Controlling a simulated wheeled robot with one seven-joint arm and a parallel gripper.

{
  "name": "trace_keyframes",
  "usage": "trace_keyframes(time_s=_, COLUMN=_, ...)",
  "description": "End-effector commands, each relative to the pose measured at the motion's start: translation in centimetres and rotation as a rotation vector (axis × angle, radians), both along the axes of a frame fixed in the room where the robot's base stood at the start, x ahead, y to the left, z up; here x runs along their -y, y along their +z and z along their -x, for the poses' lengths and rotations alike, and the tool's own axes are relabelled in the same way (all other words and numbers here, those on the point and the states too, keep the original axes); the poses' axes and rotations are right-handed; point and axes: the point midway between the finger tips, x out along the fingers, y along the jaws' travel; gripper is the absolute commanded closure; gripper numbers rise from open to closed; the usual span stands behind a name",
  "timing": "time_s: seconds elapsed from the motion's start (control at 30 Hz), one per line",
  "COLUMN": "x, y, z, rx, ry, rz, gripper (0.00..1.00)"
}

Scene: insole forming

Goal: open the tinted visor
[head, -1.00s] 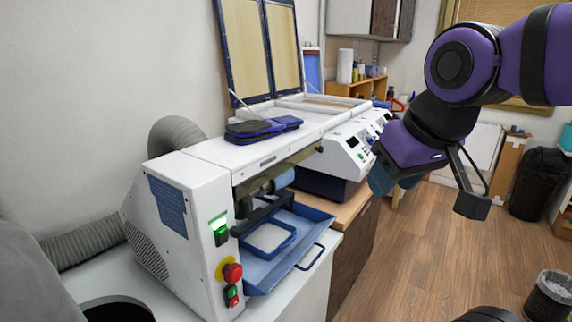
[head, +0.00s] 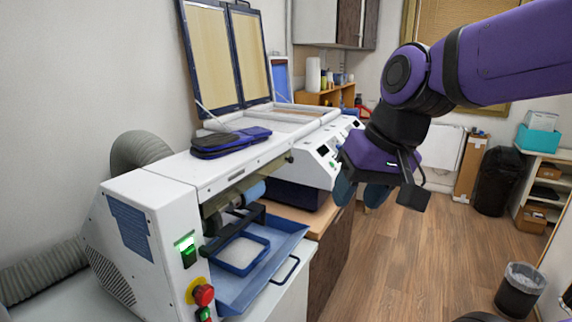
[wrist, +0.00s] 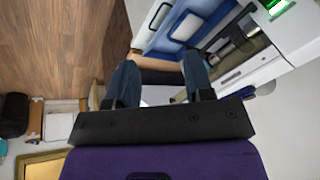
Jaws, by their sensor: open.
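The tinted visor (head: 272,170) shows in the head view as a narrow smoky brown strip along the upper front of the white machine (head: 180,190). I see it at a steep angle, so its exact position is hard to judge. Rollers and a dark bar show below it. My gripper (head: 358,190) is open and empty, in front of the machine's far section, to the right of the visor and apart from it. In the wrist view my two blue-grey fingers (wrist: 160,72) are spread, with the machine's rollers (wrist: 235,45) beyond the right finger.
A blue tray (head: 275,268) with a smaller blue frame sticks out below the rollers. A dark blue pad (head: 230,142) lies on the machine's top, near a raised two-panel lid (head: 225,60). A trash bin (head: 520,292) stands at right. The wooden floor (head: 420,260) between is clear.

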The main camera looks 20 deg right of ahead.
Motion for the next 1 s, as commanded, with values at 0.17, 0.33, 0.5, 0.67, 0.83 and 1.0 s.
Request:
trace_keyframes(time_s=0.17, x=-1.6, y=-1.6, z=-3.1, rx=-0.178, ry=-0.199, rz=-0.268, gripper=0.52)
trace_keyframes(time_s=0.33, x=-2.6, y=-2.4, z=-6.6, rx=-0.324, ry=-0.392, rz=-0.528, gripper=0.52)
trace_keyframes(time_s=0.5, x=-2.4, y=-3.1, z=-10.8, rx=-0.449, ry=-0.591, rz=-0.797, gripper=0.52)
trace_keyframes(time_s=0.67, x=-0.9, y=-3.7, z=-15.2, rx=-0.544, ry=-0.779, rz=-1.06, gripper=0.52)
trace_keyframes(time_s=0.83, x=2.3, y=-4.8, z=-20.0, rx=-0.614, ry=-0.979, rz=-1.352, gripper=0.52)
trace_keyframes(time_s=1.0, x=7.1, y=-6.5, z=-24.3, rx=-0.65, ry=-1.164, rz=-1.645, gripper=0.52)
